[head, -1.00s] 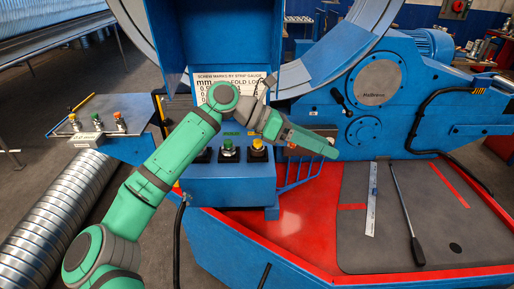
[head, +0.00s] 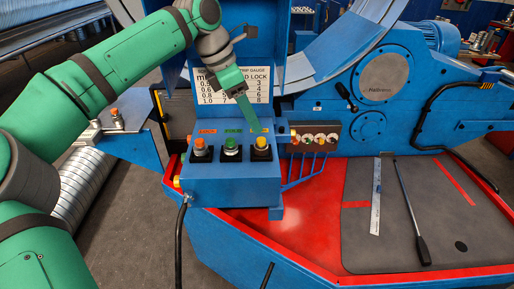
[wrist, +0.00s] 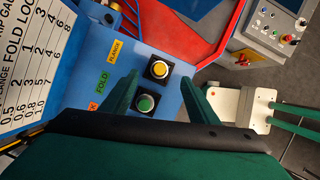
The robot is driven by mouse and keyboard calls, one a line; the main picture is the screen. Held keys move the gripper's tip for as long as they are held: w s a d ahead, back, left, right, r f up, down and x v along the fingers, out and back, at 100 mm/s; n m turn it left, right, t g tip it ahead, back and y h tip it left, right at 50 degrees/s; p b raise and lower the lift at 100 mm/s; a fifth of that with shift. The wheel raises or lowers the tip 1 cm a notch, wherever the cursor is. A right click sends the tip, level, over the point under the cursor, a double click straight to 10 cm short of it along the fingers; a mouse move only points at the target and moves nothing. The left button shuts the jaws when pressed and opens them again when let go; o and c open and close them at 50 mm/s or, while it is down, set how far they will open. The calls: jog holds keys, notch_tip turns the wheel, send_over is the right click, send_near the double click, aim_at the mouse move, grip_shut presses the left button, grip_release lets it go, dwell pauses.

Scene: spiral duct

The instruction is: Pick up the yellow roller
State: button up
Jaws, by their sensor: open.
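I see no thing that is clearly a yellow roller. The plainest yellow round thing is a push button (head: 262,143) at the right end of the blue control box; it also shows in the wrist view (wrist: 159,69). My gripper (head: 254,125) is above the back of the box, pointing down, close to that button in the picture. In the wrist view its two green fingers (wrist: 160,82) are apart, with the yellow button and a green button (wrist: 145,103) showing between them. Nothing is held. Whether the fingers touch the box cannot be told.
The blue control box (head: 228,188) also carries an orange button (head: 199,147). A gauge chart (head: 255,86) stands behind it. Gauges (head: 318,138) sit to the right. A ruler (head: 376,197) and a black-handled lever (head: 411,215) lie on the grey mat (head: 355,250).

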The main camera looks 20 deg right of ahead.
aim_at(263, 139)
jog(key=x, duration=0.4)
jog(key=shift+s+d+r, duration=0.1)
jog(key=shift+s+d, duration=0.2)
jog(key=shift+d, duration=0.1)
jog(key=f, duration=0.5)
jog(key=shift+w+d, duration=0.3)
jog(key=shift+d, duration=0.05)
jog(key=shift+w+f, duration=0.2)
jog(key=shift+s+a, duration=0.1)
jog(key=shift+a, duration=0.05)
jog(key=c, duration=0.8)
jog(key=shift+s+d, duration=0.1)
jog(key=shift+d, duration=0.1)
jog(key=c, duration=0.5)
jog(key=shift+s+d+r, duration=0.15)
jog(key=shift+d, duration=0.15)
grip_shut()
